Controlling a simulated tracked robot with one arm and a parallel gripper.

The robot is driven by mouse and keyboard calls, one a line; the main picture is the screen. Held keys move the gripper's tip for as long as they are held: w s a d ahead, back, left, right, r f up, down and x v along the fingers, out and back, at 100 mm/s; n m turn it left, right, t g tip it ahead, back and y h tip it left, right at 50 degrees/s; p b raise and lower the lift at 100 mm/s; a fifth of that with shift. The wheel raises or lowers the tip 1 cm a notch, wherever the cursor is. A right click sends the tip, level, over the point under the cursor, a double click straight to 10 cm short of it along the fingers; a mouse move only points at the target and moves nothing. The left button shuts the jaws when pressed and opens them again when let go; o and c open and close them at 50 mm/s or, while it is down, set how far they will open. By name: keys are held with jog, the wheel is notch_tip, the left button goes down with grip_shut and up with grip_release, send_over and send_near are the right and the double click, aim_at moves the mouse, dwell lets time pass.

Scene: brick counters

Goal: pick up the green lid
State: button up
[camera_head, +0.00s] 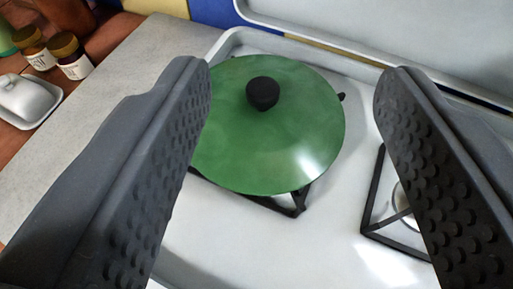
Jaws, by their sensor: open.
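The green lid (275,145) is round and domed, with a black knob (262,94) on top. It sits over a burner grate on the white stove, in the upper middle of the view. My gripper (295,80) is open, with one dark studded finger on each side of the picture. The lid shows between the two fingers, and the left finger covers part of its left edge. Nothing is held between the fingers. Whether a pan lies under the lid cannot be seen.
The white stove top (330,235) has a second black grate (385,205) at right, partly behind the right finger. A raised white stove cover (400,35) stands at the back. A grey counter (100,95) lies left, with small jars (70,55) and a white dish (28,100) beyond.

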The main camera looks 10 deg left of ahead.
send_near(263, 93)
jog(key=s, duration=0.1)
jog(key=y, duration=0.1)
jog(key=x, duration=0.8)
jog(key=shift+w+d+r, duration=0.15)
jog(key=shift+w, duration=0.15)
jog(key=shift+d+b+x, duration=0.2)
jog(key=shift+b+x, duration=0.2)
jog(key=shift+x, duration=2.2)
jog(key=shift+s, duration=0.1)
grip_shut()
